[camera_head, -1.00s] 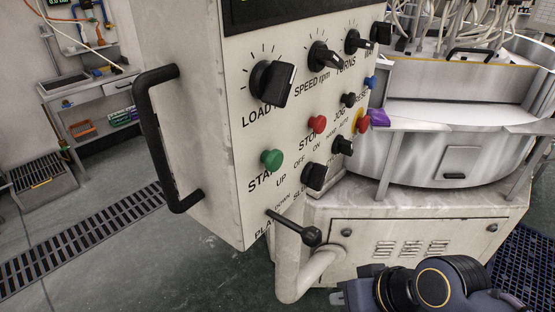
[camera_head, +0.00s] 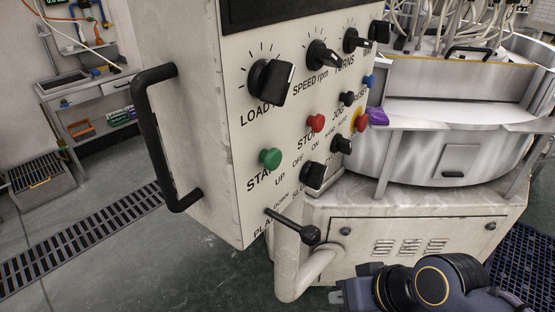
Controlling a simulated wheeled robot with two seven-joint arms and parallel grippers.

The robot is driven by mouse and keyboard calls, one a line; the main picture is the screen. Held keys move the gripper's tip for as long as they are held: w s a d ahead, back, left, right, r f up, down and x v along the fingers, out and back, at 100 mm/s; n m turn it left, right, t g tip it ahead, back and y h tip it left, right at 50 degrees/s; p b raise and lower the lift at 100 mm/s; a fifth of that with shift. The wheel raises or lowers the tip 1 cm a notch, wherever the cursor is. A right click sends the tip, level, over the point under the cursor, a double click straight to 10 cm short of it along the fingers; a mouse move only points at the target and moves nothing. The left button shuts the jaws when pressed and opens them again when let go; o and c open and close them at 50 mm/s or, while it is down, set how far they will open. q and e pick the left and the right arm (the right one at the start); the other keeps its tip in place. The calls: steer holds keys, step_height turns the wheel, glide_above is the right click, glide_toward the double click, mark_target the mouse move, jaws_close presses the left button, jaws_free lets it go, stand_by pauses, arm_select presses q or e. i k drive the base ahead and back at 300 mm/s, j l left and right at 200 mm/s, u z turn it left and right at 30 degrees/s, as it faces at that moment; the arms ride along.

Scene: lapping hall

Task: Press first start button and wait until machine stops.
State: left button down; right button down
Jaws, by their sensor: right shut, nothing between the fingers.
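The green start button (camera_head: 270,159) sticks out of the pale control panel (camera_head: 240,120), above the word START. A red stop button (camera_head: 316,123) sits to its upper right. The lapping machine (camera_head: 440,150), with a round metal bowl, stands behind the panel at the right. My right gripper (camera_head: 340,298) shows at the bottom edge, low and right of the start button and well apart from it. It is shut with nothing in it, and partly cut off by the frame. My left gripper is not in view.
Black knobs (camera_head: 270,82), a lever (camera_head: 295,229) and a black side handle (camera_head: 150,130) stick out from the panel. A purple object (camera_head: 377,116) lies at the machine's rim. A shelf bench (camera_head: 90,100) stands at the left. A floor grate (camera_head: 80,246) crosses the open floor.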

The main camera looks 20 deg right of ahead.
mark_target(272, 158)
steer(key=k, duration=0.65)
steer(key=z, duration=1.95)
steer(key=k+j, duration=0.1)
steer(key=j, duration=0.4)
steer(key=k+j, duration=0.1)
steer(key=j, duration=0.35)
